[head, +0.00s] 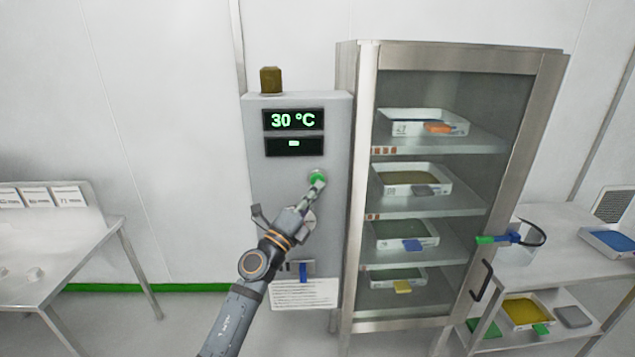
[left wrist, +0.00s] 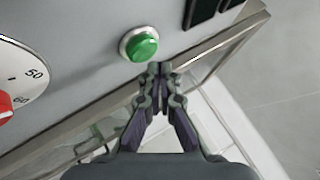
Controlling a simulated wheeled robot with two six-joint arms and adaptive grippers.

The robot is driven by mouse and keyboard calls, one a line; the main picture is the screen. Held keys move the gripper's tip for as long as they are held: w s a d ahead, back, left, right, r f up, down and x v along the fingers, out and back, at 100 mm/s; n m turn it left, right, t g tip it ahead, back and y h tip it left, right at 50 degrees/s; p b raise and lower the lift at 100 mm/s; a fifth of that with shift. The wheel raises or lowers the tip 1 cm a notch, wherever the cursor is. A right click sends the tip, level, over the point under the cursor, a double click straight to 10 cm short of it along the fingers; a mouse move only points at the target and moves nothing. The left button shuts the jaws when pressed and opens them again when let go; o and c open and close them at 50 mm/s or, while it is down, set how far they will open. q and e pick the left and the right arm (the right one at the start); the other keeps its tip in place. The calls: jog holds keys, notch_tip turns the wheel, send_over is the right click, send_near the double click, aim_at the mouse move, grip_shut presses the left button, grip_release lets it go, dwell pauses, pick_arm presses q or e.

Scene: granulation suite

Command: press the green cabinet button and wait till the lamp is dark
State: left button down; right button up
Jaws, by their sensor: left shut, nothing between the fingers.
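The green button (head: 317,177) is on the front of the grey control cabinet (head: 262,180), below the displays. In the left wrist view, the button (left wrist: 140,46) is round and domed in a metal ring. My left gripper (head: 319,185) is shut and empty, its tips right at the button's lower edge. In the left wrist view, the gripper tips (left wrist: 160,70) are just beside the button; I cannot tell if they touch it. The lamp (head: 270,80) on top of the cabinet is dull amber-brown and looks dark. My right gripper is not in view.
The upper display (head: 293,120) reads 30 °C; the lower display (head: 294,145) shows a short dash. A dial (left wrist: 18,72) with a red knob is near the button. A glass-fronted drying cabinet (head: 367,130) with trays stands close right. A steel table (head: 70,245) is at left.

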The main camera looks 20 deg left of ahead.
pick_arm(q)
jog(key=shift+w, duration=0.15)
dwell(0.7)
jog(key=shift+w+a, duration=0.15)
jog(key=shift+w, duration=0.15)
jog(key=shift+w+a, duration=0.2)
jog(key=shift+w, duration=0.2)
dwell(0.7)
jog(key=shift+s, duration=0.1)
jog(key=shift+s+d, duration=0.35)
jog(key=shift+s, duration=0.4)
jog(key=s, duration=0.1)
jog(key=s+d+p, duration=0.1)
jog(key=s, duration=0.1)
jog(key=s+p, duration=0.1)
jog(key=shift+s+d, duration=0.3)
jog(key=shift+d, duration=0.1)
